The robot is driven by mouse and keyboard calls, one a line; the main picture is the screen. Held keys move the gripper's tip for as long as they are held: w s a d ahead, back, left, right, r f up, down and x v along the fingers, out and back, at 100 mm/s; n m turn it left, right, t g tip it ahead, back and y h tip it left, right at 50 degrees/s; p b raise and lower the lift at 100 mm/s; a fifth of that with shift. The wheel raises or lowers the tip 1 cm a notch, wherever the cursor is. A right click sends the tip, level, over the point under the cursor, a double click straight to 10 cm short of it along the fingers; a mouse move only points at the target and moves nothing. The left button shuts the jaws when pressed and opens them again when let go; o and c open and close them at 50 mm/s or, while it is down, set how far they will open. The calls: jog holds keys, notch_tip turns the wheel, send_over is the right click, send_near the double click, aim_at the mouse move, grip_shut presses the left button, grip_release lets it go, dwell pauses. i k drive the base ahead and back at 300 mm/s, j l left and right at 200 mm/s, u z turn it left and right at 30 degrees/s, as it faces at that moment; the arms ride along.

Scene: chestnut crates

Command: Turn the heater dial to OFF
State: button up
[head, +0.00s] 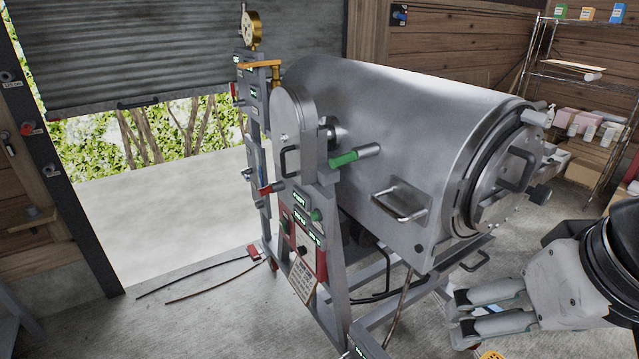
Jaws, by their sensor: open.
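A large grey metal drum machine (400,120) stands in the middle on a grey frame.
A green-handled lever (344,160) and a metal handle (400,204) stick out from the machine. Frame legs (378,318) stand between panel and gripper. Two thin rods (205,282) lie on the floor. A wire shelf (575,75) stands at right; a half-raised shutter (130,50) is at left.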

aim_at(302, 250)
jog(key=i+u, duration=0.15)
jog(key=u, duration=0.2)
jog(key=i+u, duration=0.2)
jog(key=u, duration=0.15)
jog(key=i+u, duration=0.15)
jog(key=u, duration=0.2)
